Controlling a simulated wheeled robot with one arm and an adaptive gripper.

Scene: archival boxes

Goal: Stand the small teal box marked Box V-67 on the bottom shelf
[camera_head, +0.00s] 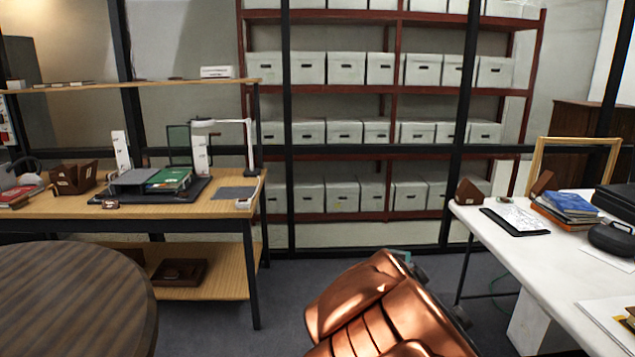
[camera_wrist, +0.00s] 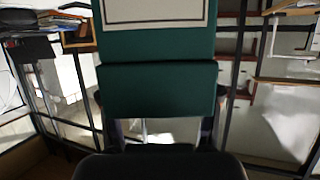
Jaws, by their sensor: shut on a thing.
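My gripper (camera_wrist: 160,130) is shut on a teal box (camera_wrist: 158,90), which fills the upper middle of the wrist view. A pale label with a dark border shows on the box's face at the top edge; no writing is readable. In the head view my copper-coloured arm hides most of the gripper, and only a sliver of teal (camera_head: 402,253) shows beyond it. The wooden desk at left has a low shelf (camera_head: 215,289) with brown trays on it. The red rack behind has a lowest visible shelf (camera_head: 330,217) full of pale boxes.
A dark round table (camera_head: 70,300) stands at the near left. A white table (camera_head: 530,260) with papers, books and a black case stands at right. Black frame posts (camera_head: 289,120) stand in front of the rack. Grey floor (camera_head: 285,305) is open between the desk and my arm.

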